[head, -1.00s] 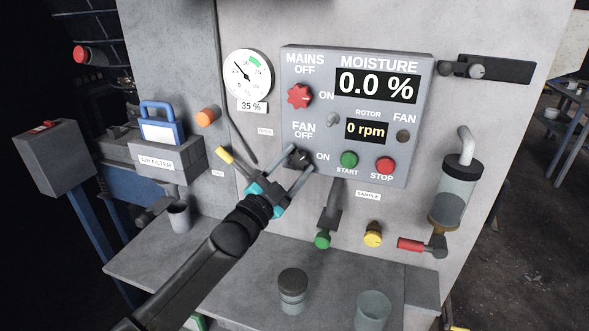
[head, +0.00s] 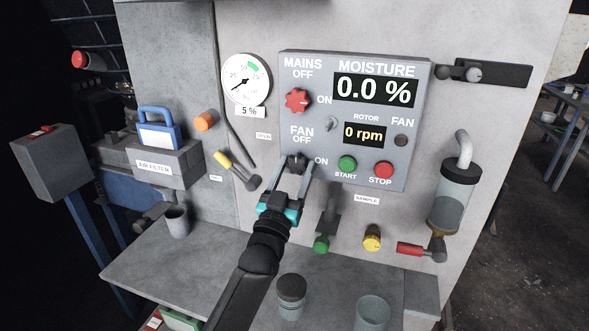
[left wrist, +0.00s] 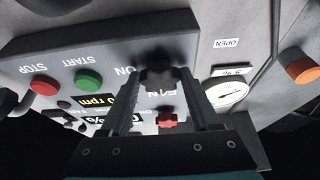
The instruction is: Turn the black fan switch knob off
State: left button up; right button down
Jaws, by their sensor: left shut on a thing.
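The black fan switch knob (head: 297,163) sits on the grey control panel (head: 420,120), between the FAN OFF and ON labels. My left gripper (head: 295,172) has its two fingers on either side of the knob and is shut on it. In the left wrist view the knob (left wrist: 158,78) shows between the fingertips, with the panel upside down behind it. The fingers partly hide the knob, so its exact pointing direction is unclear. The rotor display (head: 364,134) reads 0 rpm. The round fan lamp (head: 401,140) looks dark. My right gripper is not in view.
The red mains knob (head: 297,100) is just above. Green start (head: 347,163) and red stop (head: 383,169) buttons lie to the right. A yellow-tipped lever (head: 235,170) is left of my gripper. Cups stand on the ledge below.

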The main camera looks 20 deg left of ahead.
pick_arm(q)
jog(key=shift+n, duration=0.4)
jog(key=o, duration=1.4)
jog(key=shift+c, duration=0.2)
jog(key=shift+s, duration=0.1)
jog(key=b+v, duration=0.1)
jog(key=v, duration=1.4)
jog(key=shift+d+b, duration=0.15)
jog(key=shift+b, duration=0.2)
jog(key=shift+f, duration=0.15)
